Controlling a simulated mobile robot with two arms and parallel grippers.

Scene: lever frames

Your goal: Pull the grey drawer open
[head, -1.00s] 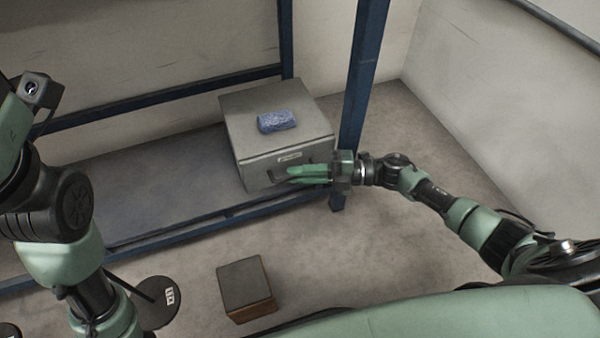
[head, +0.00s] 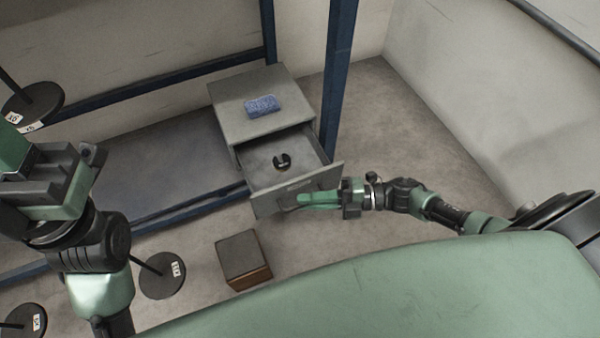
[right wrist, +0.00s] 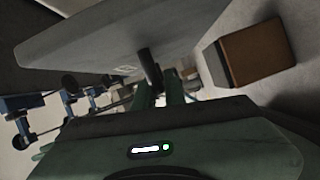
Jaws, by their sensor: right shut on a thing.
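The grey drawer (head: 262,160) stands pulled well out of its grey cabinet (head: 237,104) on the shelf. A small black round object (head: 282,162) lies inside the drawer. My right gripper (head: 302,200) is at the drawer's front panel, its green fingers shut on the handle. In the right wrist view the dark handle (right wrist: 149,68) sits between the fingers, below the pale front panel (right wrist: 110,45). My left gripper (head: 72,185) is at the left, away from the drawer; its jaw opening cannot be made out.
A blue item (head: 262,106) lies on the cabinet top. A brown box (head: 244,260) stands on the floor below the drawer. A blue post (head: 336,85) rises right of the cabinet. Round black bases (head: 162,275) stand at the left.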

